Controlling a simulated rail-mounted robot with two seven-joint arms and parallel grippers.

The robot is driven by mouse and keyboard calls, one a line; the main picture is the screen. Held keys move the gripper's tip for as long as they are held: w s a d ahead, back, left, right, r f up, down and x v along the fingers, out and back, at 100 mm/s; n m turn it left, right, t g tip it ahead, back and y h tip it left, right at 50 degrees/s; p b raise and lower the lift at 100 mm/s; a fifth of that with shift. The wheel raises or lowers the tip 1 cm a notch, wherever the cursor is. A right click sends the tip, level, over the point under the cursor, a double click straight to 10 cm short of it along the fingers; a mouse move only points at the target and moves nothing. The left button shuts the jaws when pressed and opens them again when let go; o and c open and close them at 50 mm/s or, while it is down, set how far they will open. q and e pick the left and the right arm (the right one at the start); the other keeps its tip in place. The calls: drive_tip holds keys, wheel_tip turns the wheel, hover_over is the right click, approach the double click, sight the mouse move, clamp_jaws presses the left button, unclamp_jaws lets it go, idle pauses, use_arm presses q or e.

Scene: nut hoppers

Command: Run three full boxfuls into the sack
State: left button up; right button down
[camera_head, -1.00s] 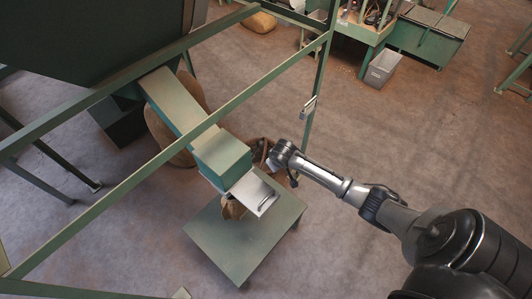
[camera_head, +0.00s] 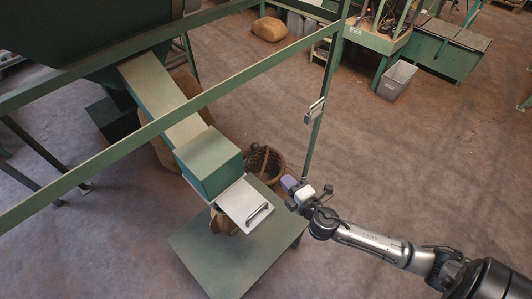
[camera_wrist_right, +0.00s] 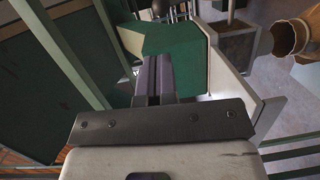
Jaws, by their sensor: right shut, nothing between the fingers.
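The big dark green hopper (camera_head: 70,35) fills the top left of the head view. Its pale chute (camera_head: 165,95) slopes down to a green box (camera_head: 208,160). A light metal plate (camera_head: 238,200) with a bar handle (camera_head: 258,214) sticks out from the box's lower end. A brown sack (camera_head: 223,222), mostly hidden, is below the plate. My right gripper (camera_head: 289,183) is shut and empty, to the right of the plate and apart from the handle. In the wrist view its fingers (camera_wrist_right: 153,80) point toward a green surface (camera_wrist_right: 165,38) and a white panel (camera_wrist_right: 230,75). My left gripper is out of view.
A green table (camera_head: 235,255) stands under the chute. A wicker basket (camera_head: 270,163) is behind it. A green frame post (camera_head: 325,100) with a small bracket (camera_head: 314,111) rises near my right arm. A grey bin (camera_head: 397,80) stands at the back. Floor on the right is open.

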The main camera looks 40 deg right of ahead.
use_arm(q)
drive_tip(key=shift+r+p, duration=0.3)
drive_tip(key=shift+p, duration=0.05)
use_arm(e)
drive_tip(key=w+d+f, duration=0.1)
drive_tip(key=w, duration=1.3)
drive_tip(key=shift+d+n, duration=0.15)
drive_tip(key=shift+n, duration=0.25)
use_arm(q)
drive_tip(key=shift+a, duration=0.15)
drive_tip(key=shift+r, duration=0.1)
